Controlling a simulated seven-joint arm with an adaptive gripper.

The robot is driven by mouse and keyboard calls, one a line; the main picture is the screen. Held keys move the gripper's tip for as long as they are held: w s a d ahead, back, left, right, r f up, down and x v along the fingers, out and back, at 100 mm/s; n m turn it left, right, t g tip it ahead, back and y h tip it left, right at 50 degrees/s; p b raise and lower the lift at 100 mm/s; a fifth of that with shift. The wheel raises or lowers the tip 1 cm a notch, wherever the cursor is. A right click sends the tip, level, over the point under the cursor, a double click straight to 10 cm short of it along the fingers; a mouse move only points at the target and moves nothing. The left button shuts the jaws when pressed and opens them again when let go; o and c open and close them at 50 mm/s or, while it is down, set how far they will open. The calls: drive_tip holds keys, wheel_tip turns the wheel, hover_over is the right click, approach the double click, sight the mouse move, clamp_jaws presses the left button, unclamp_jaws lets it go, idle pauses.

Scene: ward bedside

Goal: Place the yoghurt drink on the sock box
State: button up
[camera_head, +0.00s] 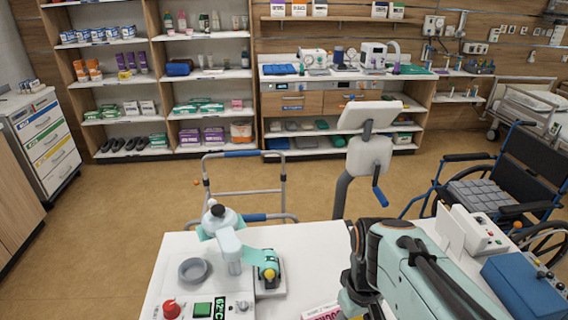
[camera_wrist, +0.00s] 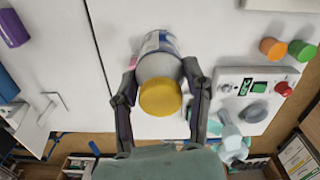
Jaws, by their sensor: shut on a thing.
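My gripper (camera_wrist: 161,92) is shut on a pale bottle with a yellow cap and a blue-and-white label, which I take to be the yoghurt drink (camera_wrist: 160,65). The cap faces the wrist camera, and a finger lies along each side. In the head view my gripper (camera_head: 356,300) is at the lower edge, and the bottle cannot be made out there. A white box with pink lettering (camera_head: 322,312) is cut off at the bottom of that view, left of my gripper. A pink patch shows beside the bottle in the wrist view. I cannot tell which thing is the sock box.
A device with a red knob (camera_head: 171,309) and grey dish stands on the white table (camera_head: 315,240), left of my gripper. In the wrist view, an orange cylinder (camera_wrist: 272,48) and green cylinder (camera_wrist: 302,52) stand at right. A blue box (camera_head: 526,288) is at the head view's right.

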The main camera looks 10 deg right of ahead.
drive_tip(key=shift+w+d+f, duration=0.3)
drive_tip(key=shift+w+f, duration=1.8)
drive_tip(key=shift+w+d+f, duration=0.25)
drive_tip(key=shift+w+f, duration=1.8)
drive_tip(key=shift+w+d+f, duration=0.3)
drive_tip(key=shift+w+f, duration=1.8)
drive_tip(key=shift+f, duration=0.1)
drive_tip(key=o, duration=1.2)
